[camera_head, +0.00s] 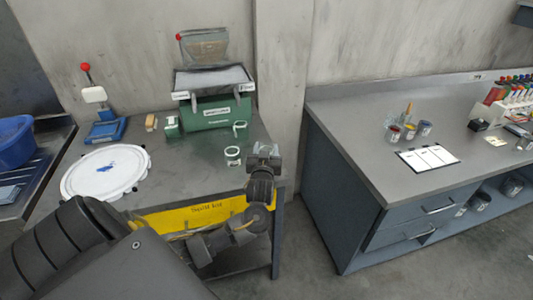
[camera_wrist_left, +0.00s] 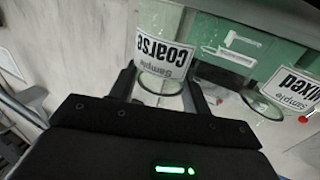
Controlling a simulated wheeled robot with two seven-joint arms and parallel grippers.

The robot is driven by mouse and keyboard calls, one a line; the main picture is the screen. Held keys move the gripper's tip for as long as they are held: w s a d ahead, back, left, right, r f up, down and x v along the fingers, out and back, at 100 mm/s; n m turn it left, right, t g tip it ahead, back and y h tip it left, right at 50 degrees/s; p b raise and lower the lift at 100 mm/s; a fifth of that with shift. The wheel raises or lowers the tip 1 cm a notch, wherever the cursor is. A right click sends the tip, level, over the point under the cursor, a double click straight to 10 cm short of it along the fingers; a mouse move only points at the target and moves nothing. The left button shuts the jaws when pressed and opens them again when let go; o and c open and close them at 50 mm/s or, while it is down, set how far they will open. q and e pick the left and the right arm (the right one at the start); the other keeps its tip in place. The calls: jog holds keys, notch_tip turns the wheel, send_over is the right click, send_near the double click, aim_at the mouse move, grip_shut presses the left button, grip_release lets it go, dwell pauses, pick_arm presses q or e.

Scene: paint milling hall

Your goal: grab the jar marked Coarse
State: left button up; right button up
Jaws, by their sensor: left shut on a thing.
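The jar marked Coarse (camera_wrist_left: 162,56) is clear, with a white label that reads upside down in the left wrist view. It stands between the two fingers of my left gripper (camera_wrist_left: 162,88), which is shut on it. In the head view my left gripper (camera_head: 263,150) is at the right end of the green-grey bench, and the held jar is mostly hidden by it. I cannot tell whether the jar touches the bench. A jar marked Mixed (camera_wrist_left: 285,92) is beside it in the left wrist view. My right gripper is not in view.
On the bench are small jars (camera_head: 232,155), a green machine with a tray (camera_head: 218,113), a round white lid (camera_head: 105,172) and a blue stand with a red knob (camera_head: 103,130). A grey counter (camera_head: 360,125) stands to the right, across a gap.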

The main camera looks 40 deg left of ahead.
pick_arm(q)
notch_tip(320, 180, up, 3)
jog(key=shift+r+b, duration=0.1)
jog(key=shift+b, duration=0.4)
jog(key=s+d+r+p, duration=0.1)
jog(key=s+d+r, duration=0.1)
jog(key=s+r, duration=0.7)
jog(key=s, duration=0.4)
jog(key=shift+s+d+r+p, duration=0.35)
jog(key=shift+s+p, duration=0.05)
